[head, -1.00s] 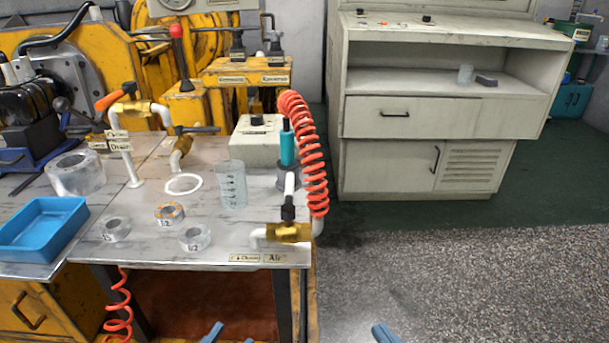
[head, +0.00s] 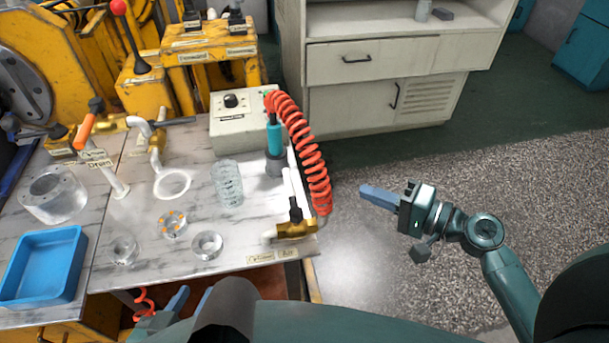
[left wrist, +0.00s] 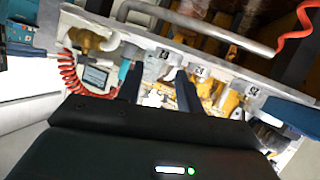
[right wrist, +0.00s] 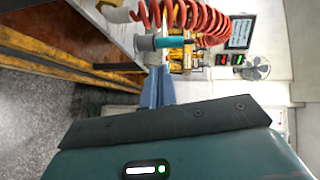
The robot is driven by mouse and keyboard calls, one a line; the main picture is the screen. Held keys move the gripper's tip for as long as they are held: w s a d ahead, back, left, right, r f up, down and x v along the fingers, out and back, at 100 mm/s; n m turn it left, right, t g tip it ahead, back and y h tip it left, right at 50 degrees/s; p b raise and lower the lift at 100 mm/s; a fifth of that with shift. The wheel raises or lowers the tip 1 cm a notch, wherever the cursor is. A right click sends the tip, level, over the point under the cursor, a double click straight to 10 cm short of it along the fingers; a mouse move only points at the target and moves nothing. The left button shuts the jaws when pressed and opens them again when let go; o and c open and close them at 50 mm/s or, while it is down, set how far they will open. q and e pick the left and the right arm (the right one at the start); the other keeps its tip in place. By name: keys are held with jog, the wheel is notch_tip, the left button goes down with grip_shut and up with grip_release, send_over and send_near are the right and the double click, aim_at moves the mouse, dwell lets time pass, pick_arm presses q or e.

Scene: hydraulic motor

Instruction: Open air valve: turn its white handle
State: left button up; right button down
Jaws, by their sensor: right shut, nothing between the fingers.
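The air valve (head: 297,229) is a brass body on a white pipe at the table's front right corner, behind the "Air" label (head: 287,254). Its white handle (head: 288,184) points up and away from the black stem. The brass valve also shows at the upper left in the left wrist view (left wrist: 88,40). My right gripper (head: 364,190) is shut and empty, right of the valve, over the floor side, pointing left and apart from it. My left gripper (head: 193,296) is open and empty below the table's front edge; its two fingers stand apart in the left wrist view (left wrist: 157,82).
A coiled red hose (head: 307,150) and a teal tool (head: 274,138) stand just behind the valve. A glass beaker (head: 228,183), metal rings (head: 207,245) and a blue tray (head: 42,266) are on the table. Free room lies right of the table, before the cabinet (head: 385,55).

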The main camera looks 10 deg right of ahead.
aim_at(291, 193)
jog(key=x, duration=0.4)
jog(key=s+a+p+x, duration=0.1)
jog(key=x, duration=0.3)
jog(key=s+a+p+x, duration=0.1)
jog(key=x, duration=0.3)
jog(key=shift+w+a+f, duration=0.2)
jog(key=shift+w, duration=0.1)
pick_arm(q)
jog(key=shift+w+d+f+g, duration=0.15)
jog(key=shift+w+d+g, duration=0.15)
jog(key=shift+d+g, duration=0.1)
pick_arm(e)
jog(key=shift+a, duration=0.1)
pick_arm(q)
jog(key=shift+f, duration=0.2)
pick_arm(e)
jog(key=shift+f, duration=0.15)
